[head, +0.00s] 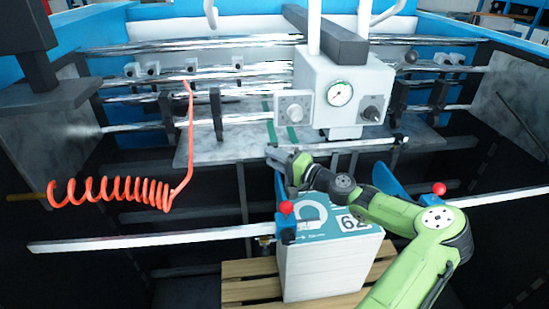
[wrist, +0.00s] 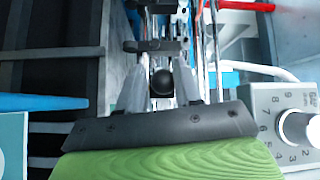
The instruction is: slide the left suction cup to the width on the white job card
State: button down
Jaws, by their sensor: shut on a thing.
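My gripper (head: 276,156) is low in front of the machine, left of and below the grey control box. In the wrist view its two pale fingers (wrist: 162,90) are shut on a round black knob (wrist: 162,82). In the head view the gripper hides this knob; I cannot see the cup it may belong to. A similar black ball (head: 411,56) shows on the right of the rails. A white card (head: 355,222) with large dark figures, apparently 62, is on top of the paper stack (head: 325,270); its last figure is partly covered by my arm.
The control box (head: 340,80) with gauge and dials is close to my gripper; one dial (wrist: 298,128) shows at right in the wrist view. Shiny rails (head: 190,45) run across the machine. A coiled red hose (head: 110,190) hangs at left. Two red balls (head: 286,207) (head: 439,188) stand near the stack.

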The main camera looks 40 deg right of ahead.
jog(key=s+d, duration=0.1)
jog(key=d, duration=0.1)
jog(key=s+d, duration=0.1)
jog(key=d, duration=0.1)
jog(key=s+d, duration=0.2)
jog(key=shift+s+d+r+p, duration=0.1)
jog(key=shift+d+r+p, duration=0.1)
jog(key=shift+r+p, duration=0.2)
jog(key=c, duration=0.9)
grip_release()
jog(key=shift+c, duration=0.2)
jog(key=shift+a+f, duration=0.1)
jog(key=shift+s+f, duration=0.1)
